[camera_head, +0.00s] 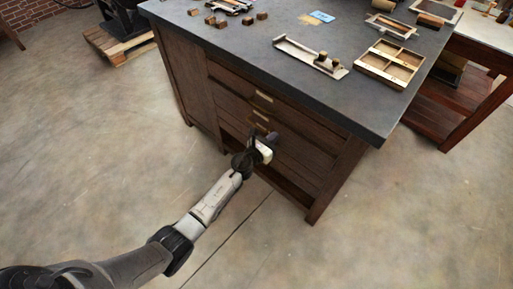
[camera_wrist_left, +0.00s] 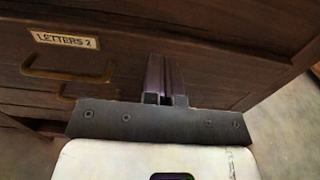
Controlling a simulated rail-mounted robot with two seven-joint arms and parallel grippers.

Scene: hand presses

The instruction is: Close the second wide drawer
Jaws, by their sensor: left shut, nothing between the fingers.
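The wooden cabinet (camera_head: 190,75) has a stack of wide drawers with brass handles under a dark top. In the left wrist view a drawer front labelled "LETTERS 2" (camera_wrist_left: 64,39) fills the upper part, with its brass handle (camera_wrist_left: 68,74) below the label. My left gripper (camera_head: 270,140) is in front of the drawers, to the right of the handles. In the wrist view its fingers (camera_wrist_left: 165,80) are together and empty, pointing at the drawer front right of the handle. They look close to the wood; contact cannot be told. How far the drawer stands out is unclear.
The dark worktop (camera_head: 250,45) overhangs the drawers and carries a metal tray (camera_head: 308,58), a wooden divided box (camera_head: 389,63) and several small blocks. A reddish wooden table (camera_head: 440,118) stands at the right. The concrete floor in front is clear.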

